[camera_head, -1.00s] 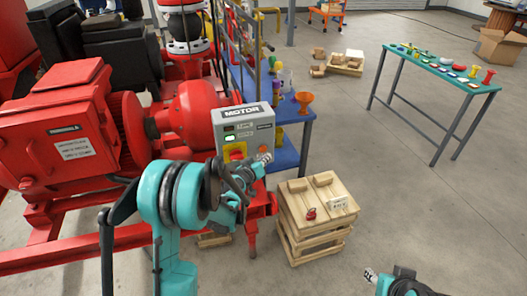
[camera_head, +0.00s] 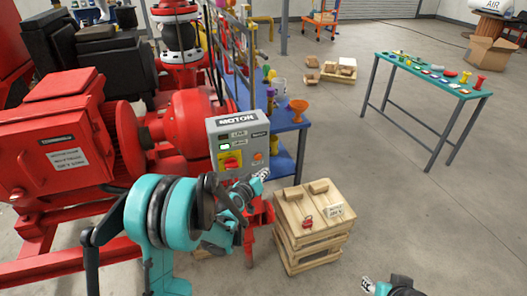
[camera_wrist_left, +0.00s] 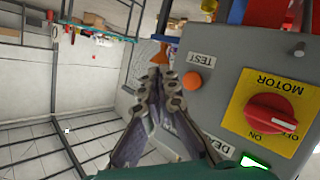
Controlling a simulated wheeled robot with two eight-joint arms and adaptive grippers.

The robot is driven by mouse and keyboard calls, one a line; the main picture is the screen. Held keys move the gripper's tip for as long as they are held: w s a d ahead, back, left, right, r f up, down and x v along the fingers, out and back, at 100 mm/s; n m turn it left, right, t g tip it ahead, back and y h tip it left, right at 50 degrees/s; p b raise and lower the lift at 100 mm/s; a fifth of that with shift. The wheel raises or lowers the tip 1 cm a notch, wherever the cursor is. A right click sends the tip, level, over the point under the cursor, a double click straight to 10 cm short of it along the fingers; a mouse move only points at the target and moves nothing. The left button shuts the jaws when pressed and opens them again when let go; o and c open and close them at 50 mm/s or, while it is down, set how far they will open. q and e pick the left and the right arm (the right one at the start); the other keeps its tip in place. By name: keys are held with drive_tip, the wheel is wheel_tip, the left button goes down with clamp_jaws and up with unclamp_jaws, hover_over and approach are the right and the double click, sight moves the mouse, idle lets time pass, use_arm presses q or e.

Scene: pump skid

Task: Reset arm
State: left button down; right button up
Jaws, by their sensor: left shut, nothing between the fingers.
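My left gripper (camera_head: 262,174) is shut and empty, just off the lower right corner of the grey MOTOR control box (camera_head: 238,143). The box has a red knob on a yellow plate (camera_head: 231,161), an orange button (camera_head: 258,155) and a lit green indicator (camera_head: 225,147).
A wooden crate (camera_head: 292,235) with a red padlock-like item (camera_head: 307,222) and a tag (camera_head: 322,213) stands right of my left arm. Red pump machinery (camera_head: 65,150) fills the left. A teal table (camera_head: 425,72) with small parts stands far right. Floor between is clear.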

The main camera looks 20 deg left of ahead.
use_arm(q)
drive_tip(key=s+d+r+m+g, duration=0.1)
drive_tip(key=s+d+r+g, duration=0.1)
drive_tip(key=s+r, duration=0.35)
drive_tip(key=s+d+r+m+g, duration=0.2)
drive_tip(key=s+d, duration=0.1)
drive_tip(key=s, duration=0.6)
drive_tip(key=s+a+f+g+y, duration=0.1)
drive_tip(key=s, duration=0.9)
drive_tip(key=s+a+f+g+y, duration=0.1)
drive_tip(key=s+g, duration=0.1)
drive_tip(key=s, duration=0.8)
drive_tip(key=shift+a+f+m, duration=0.3)
drive_tip(key=shift+f, duration=0.1)
drive_tip(key=shift+s, duration=0.1)
